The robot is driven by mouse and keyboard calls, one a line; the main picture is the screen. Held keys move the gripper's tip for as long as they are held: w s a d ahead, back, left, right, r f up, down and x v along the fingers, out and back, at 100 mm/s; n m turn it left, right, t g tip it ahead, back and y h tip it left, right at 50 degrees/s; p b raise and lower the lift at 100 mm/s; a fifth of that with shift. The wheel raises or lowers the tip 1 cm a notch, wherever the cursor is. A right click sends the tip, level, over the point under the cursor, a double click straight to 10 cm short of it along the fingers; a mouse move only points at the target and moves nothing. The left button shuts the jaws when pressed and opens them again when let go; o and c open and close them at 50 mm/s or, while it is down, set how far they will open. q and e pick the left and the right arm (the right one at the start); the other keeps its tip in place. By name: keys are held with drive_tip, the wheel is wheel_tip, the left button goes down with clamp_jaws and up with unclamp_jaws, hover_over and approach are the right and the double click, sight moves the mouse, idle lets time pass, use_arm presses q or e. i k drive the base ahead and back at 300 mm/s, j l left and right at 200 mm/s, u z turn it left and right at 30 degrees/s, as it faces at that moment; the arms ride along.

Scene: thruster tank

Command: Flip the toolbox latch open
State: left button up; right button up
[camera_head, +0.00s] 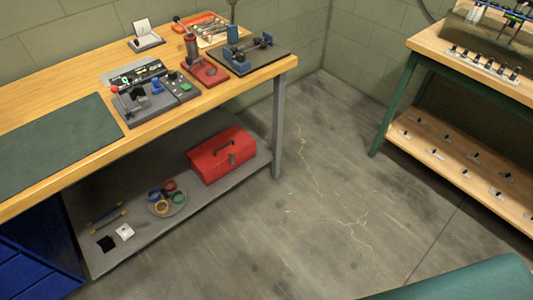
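A red toolbox (222,155) sits on the grey lower shelf under the wooden workbench, near its right end. A dark handle shows on its lid. A small grey latch (231,158) shows on its front face; it is too small to tell its exact position. The lid looks shut. Neither of my grippers is in the picture.
The wooden workbench (40,85) overhangs the grey shelf (150,230), with a grey leg (278,130) right of the toolbox. Tape rolls (166,197) lie left of it. A second bench (420,50) stands at right. The concrete floor between is clear.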

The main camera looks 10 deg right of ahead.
sight(232, 157)
drive_tip(key=i+l, duration=0.2)
drive_tip(key=l, duration=0.15)
drive_tip(key=i+l, duration=0.15)
drive_tip(key=l, duration=0.2)
drive_tip(key=i+l, duration=0.2)
drive_tip(key=l, duration=0.15)
drive_tip(key=i+l, duration=0.2)
drive_tip(key=l, duration=0.15)
drive_tip(key=k+z, duration=0.05)
